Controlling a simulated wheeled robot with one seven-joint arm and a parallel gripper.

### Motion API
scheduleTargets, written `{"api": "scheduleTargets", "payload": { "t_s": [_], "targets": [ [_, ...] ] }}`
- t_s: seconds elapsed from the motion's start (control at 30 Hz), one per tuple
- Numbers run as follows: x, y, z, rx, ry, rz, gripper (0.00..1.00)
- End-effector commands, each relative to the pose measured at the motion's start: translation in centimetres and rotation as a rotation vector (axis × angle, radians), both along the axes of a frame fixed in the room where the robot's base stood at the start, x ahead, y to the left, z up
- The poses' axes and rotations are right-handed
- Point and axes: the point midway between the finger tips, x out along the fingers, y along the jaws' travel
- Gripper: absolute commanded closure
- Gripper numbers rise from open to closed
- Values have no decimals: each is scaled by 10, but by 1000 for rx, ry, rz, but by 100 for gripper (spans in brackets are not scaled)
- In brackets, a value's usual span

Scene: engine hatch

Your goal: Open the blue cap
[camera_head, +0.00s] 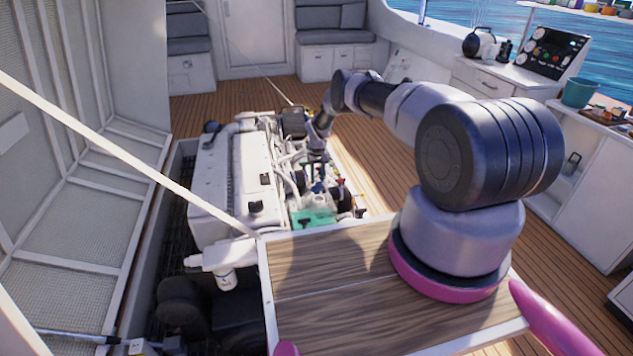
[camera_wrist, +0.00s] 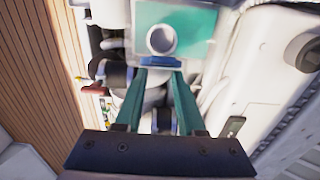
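The blue cap (camera_head: 318,187) shows in the head view by a small white neck among the engine parts. In the wrist view a blue bar, likely the cap (camera_wrist: 160,61), lies at my fingertips, with a round white part (camera_wrist: 161,40) just beyond it. My gripper (camera_head: 317,175) points down from above, right over the cap. In the wrist view its two teal fingers (camera_wrist: 160,72) stand apart, with a gap between them. The blue bar spans across both tips. I cannot tell whether the fingers touch it.
A green part (camera_head: 313,218) lies below the cap. The white engine block (camera_head: 223,185) stands to the left, and hoses and small fittings crowd around. A wooden panel (camera_head: 330,290) lies in front. Wooden deck (camera_head: 385,165) is open to the right of the bay.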

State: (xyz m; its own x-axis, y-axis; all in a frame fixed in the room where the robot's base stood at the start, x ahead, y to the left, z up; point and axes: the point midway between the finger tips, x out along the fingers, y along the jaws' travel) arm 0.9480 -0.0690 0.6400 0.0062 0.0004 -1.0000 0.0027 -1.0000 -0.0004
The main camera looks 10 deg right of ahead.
Motion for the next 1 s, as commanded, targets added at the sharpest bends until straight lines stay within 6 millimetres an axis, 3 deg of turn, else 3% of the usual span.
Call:
{"api": "scheduleTargets", "payload": {
  "t_s": [0.47,1.0],
  "targets": [
    [-1,0,6,0,4,-2,35],
    [-1,0,97,0,2,-1,35]
  ]
}}
